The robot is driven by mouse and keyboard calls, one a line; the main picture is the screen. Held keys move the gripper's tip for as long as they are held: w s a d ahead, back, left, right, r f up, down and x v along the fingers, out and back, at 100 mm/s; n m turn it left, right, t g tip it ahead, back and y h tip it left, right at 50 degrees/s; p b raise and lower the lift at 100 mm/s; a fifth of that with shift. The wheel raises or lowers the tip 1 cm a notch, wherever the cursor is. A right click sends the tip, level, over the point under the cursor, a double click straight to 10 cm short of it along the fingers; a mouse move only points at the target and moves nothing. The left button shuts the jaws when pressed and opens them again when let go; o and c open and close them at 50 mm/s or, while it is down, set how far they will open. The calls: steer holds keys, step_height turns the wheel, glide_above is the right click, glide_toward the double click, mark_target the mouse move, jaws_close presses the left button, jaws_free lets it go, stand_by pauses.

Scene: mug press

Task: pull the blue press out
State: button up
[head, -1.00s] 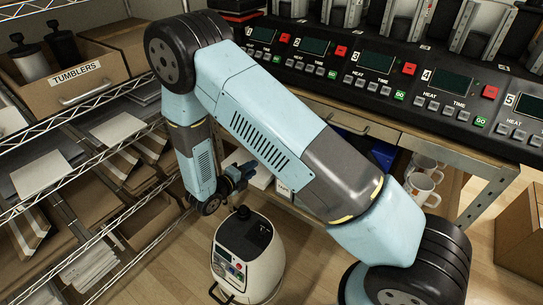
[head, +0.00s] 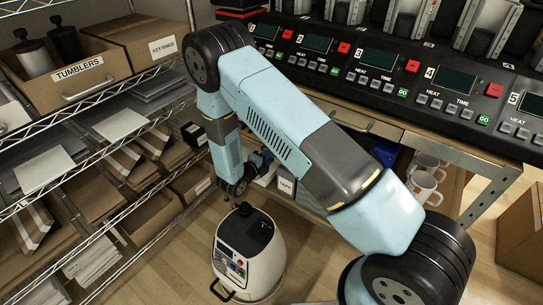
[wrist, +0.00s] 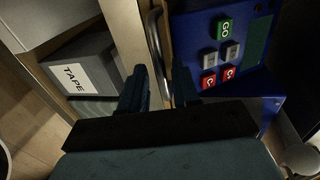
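The blue press shows in the wrist view at the upper right; its blue body (wrist: 194,28) carries a green GO button, grey buttons and red buttons. A dark curved bar handle (wrist: 154,38) stands at its left side. My gripper (wrist: 158,80) is open, with one finger on each side of the handle's lower end. I cannot tell whether a finger touches it. In the head view, a blue part of the press (head: 384,151) shows under the bench, mostly hidden behind my arm. My gripper there (head: 261,161) is small and partly hidden.
A grey box labelled TAPE (wrist: 78,77) sits left of the press. A white rounded machine (head: 248,255) stands on the floor below my arm. White mugs (head: 425,185) are right of the press. Wire shelving (head: 95,185) is at the left; a control-panel bench (head: 400,85) is above.

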steer(key=shift+x, duration=1.05)
steer(key=shift+c, duration=0.3)
jaws_close()
steer(key=shift+s, duration=0.1)
